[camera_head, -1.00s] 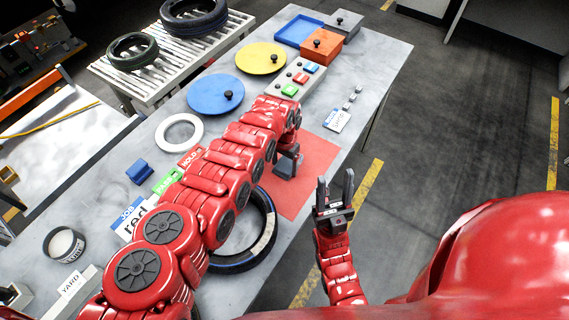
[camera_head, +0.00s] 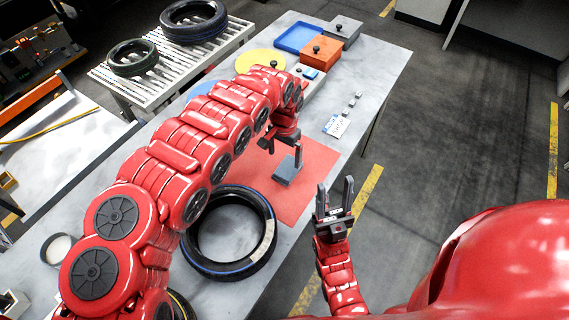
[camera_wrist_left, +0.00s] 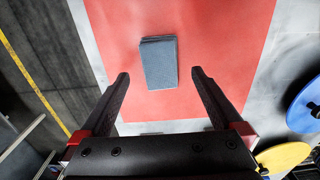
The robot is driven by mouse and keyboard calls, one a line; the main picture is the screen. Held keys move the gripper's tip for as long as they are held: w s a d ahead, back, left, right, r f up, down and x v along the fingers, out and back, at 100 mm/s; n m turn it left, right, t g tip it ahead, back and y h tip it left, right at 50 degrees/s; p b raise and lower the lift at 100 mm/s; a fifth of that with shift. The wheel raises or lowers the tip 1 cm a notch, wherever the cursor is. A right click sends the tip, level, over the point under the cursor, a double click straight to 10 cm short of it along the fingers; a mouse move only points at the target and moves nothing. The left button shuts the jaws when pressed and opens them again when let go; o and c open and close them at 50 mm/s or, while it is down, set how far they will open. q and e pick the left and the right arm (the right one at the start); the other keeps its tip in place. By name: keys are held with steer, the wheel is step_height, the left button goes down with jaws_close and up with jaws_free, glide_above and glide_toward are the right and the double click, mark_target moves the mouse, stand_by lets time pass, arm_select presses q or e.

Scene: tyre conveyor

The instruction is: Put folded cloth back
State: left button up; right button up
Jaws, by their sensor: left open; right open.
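The folded cloth (camera_head: 287,174) is a small grey-blue rectangle lying on the red mat (camera_head: 318,160) on the table. In the left wrist view the cloth (camera_wrist_left: 158,62) lies on the red surface, seen between and beyond the fingertips. My left gripper (camera_head: 285,153) is open and empty over the mat, close to the cloth; it also shows in the left wrist view (camera_wrist_left: 160,76) with its fingers apart. My right gripper (camera_head: 335,188) is open and empty, off the table's near side. My left arm hides part of the table.
A blue tray (camera_head: 281,37), an orange box (camera_head: 322,52) and a grey box (camera_head: 350,30) stand at the far end. A yellow disc (camera_head: 245,58) is partly hidden. Small pegs and a label (camera_head: 337,125) lie near the right edge.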

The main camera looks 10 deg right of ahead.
arm_select(q)
steer(key=shift+r+b, duration=0.4)
steer(key=shift+r, duration=1.45)
